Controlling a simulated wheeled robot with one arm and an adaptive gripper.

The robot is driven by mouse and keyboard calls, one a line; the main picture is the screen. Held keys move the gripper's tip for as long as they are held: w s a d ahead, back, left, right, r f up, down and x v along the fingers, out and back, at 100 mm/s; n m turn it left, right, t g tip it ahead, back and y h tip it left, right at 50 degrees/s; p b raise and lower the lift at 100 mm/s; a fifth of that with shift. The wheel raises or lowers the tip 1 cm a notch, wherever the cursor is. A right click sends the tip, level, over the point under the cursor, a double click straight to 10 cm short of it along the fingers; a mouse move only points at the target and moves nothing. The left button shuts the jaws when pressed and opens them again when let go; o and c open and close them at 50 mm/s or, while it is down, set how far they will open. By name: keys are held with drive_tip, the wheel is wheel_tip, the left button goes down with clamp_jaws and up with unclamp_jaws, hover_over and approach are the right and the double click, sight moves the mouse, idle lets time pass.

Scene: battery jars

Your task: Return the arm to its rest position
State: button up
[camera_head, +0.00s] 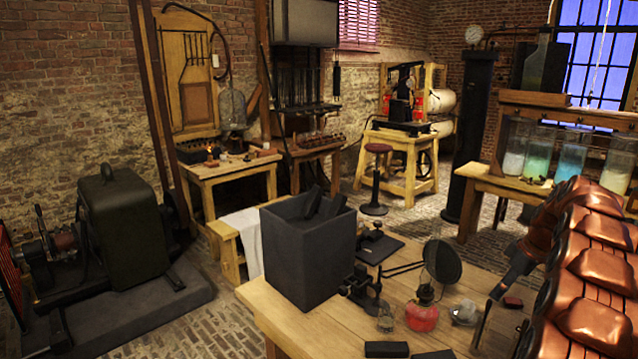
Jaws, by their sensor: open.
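My copper-coloured arm (600,270) fills the right edge of the view, folded close to the camera. My gripper (498,328) hangs at its left side over the right part of the near wooden table (300,325). Its dark fingers are apart and nothing shows between them. Part of the gripper and wrist is hidden behind the arm links. Several glass battery jars with pale, green and blue liquid, one of them blue (569,160), stand on the wooden stand behind the arm. The arm covers part of that stand.
A dark open box (308,250) with black blocks stands on the near table. A red-based glass lamp (422,312), a round black disc (441,262) and a small red block (513,302) are near the gripper. Black bars lie at the front edge.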

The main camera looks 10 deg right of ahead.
drive_tip(key=s+a+r+m+g+b, duration=0.1)
drive_tip(key=s+a, duration=0.3)
drive_tip(key=a, duration=0.6)
drive_tip(key=s+a+r+m+g+b, duration=0.1)
drive_tip(key=s+a, duration=0.2)
drive_tip(key=a, duration=0.6)
drive_tip(key=s+a+r+m+g+b, duration=0.1)
drive_tip(key=s+a, duration=0.3)
drive_tip(key=a, duration=0.6)
drive_tip(key=s+a+f+m+h+b, duration=0.1)
drive_tip(key=s+a+f, duration=0.2)
drive_tip(key=s, duration=0.5)
drive_tip(key=s+a+f+m+g+b, duration=0.1)
drive_tip(key=s+a+f, duration=0.1)
drive_tip(key=s, duration=0.7)
drive_tip(key=s+a+f+m+h+b, duration=0.1)
drive_tip(key=s+a+f, duration=0.2)
drive_tip(key=s, duration=0.6)
drive_tip(key=shift+a+f+g+h, duration=0.3)
drive_tip(key=shift+a+f, duration=0.05)
drive_tip(key=shift+a, duration=0.4)
